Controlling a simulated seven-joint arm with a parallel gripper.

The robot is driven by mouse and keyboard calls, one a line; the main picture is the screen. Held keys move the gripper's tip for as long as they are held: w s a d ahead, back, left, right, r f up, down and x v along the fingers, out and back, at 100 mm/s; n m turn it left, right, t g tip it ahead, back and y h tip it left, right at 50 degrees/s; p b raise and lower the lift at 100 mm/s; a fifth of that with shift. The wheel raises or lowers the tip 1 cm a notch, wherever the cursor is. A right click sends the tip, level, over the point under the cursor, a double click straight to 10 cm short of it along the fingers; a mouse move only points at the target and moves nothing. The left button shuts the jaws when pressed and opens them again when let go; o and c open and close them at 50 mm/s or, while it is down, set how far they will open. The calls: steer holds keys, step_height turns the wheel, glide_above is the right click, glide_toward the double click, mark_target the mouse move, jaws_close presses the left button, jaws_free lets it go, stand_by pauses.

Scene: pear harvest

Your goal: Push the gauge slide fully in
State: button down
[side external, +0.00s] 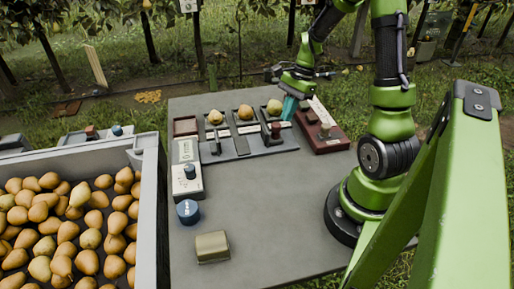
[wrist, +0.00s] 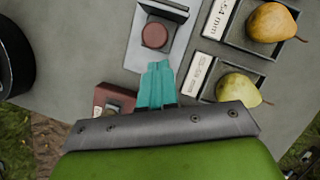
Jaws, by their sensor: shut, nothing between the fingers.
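What looks like the gauge slide, a light grey plate with a round red-brown knob (wrist: 155,35), lies in front of the pear trays. The knob also shows in the side view (side external: 275,130). A dark upright piece (wrist: 165,9) stands at the plate's far end in the wrist view. My gripper (wrist: 158,66) has teal fingers, shut and empty, just below the knob in the wrist view, with a small gap seen from above. In the side view my gripper (side external: 289,112) is to the right of the knob. Whether the fingers touch the plate is hidden.
Pears sit in small labelled trays, one pear (wrist: 236,86) close right of my fingers. A red-brown box (side external: 325,137) stands right of the gauge. A white device (side external: 187,172), a blue puck (side external: 188,211) and an olive block (side external: 212,246) stand left. The table's middle is clear.

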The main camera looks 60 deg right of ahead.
mark_target(272, 133)
steer(key=shift+w+a, duration=0.15)
steer(key=shift+a, duration=0.3)
steer(key=shift+a, duration=0.1)
steer(key=shift+w+a, duration=1.7)
steer(key=shift+w, duration=0.1)
